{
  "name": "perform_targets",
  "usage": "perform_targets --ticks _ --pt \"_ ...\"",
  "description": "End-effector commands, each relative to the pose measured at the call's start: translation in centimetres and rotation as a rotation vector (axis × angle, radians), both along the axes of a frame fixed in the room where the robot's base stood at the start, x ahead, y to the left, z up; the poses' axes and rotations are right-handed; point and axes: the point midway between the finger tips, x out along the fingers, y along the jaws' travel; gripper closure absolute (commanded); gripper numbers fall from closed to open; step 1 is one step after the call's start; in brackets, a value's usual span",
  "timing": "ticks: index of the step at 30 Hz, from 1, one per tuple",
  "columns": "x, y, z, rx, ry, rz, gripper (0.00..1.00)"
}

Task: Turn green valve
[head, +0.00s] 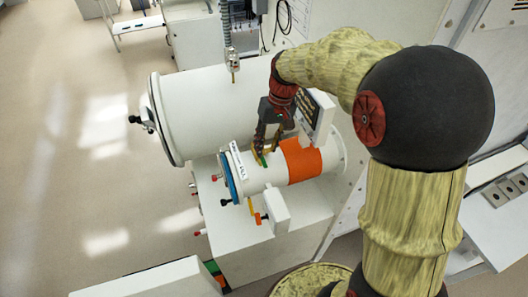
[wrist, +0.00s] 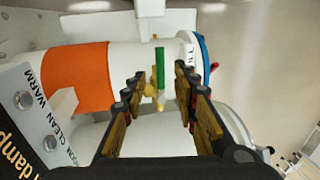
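The green valve shows in the wrist view as an upright green handle (wrist: 160,68) on a small brass body (wrist: 159,103), against the white cylinder. In the head view a bit of the green handle (head: 264,161) shows just below my gripper (head: 266,146), on top of the small white cylinder (head: 262,178). My gripper (wrist: 160,84) is open in the wrist view. One finger is on each side of the valve, with a gap visible on both sides of the handle. I cannot tell how deep the handle sits between the fingertips.
An orange band (head: 301,160) wraps the small cylinder, and a blue ring (head: 228,178) circles its end. A large white cylinder (head: 205,108) lies behind. Yellow (head: 252,207) and orange (head: 262,217) handles sit below. Open floor lies left.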

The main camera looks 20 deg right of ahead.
Motion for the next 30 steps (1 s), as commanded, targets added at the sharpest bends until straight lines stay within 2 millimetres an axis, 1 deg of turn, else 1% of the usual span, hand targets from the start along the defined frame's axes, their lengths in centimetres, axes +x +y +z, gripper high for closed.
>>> perform_targets --ticks 3,9,13,20,30 --pt "-0.1 0.4 -1.8 0.001 0.003 0.000 0.71" --pt "0.0 0.8 -3.7 0.000 0.000 0.000 0.71" --pt "0.0 0.9 -4.2 -0.001 -0.001 0.000 0.71" --pt "0.0 0.9 -4.3 -0.001 -0.001 0.000 0.72" --pt "0.0 0.9 -4.2 -0.001 -0.001 0.000 0.91"
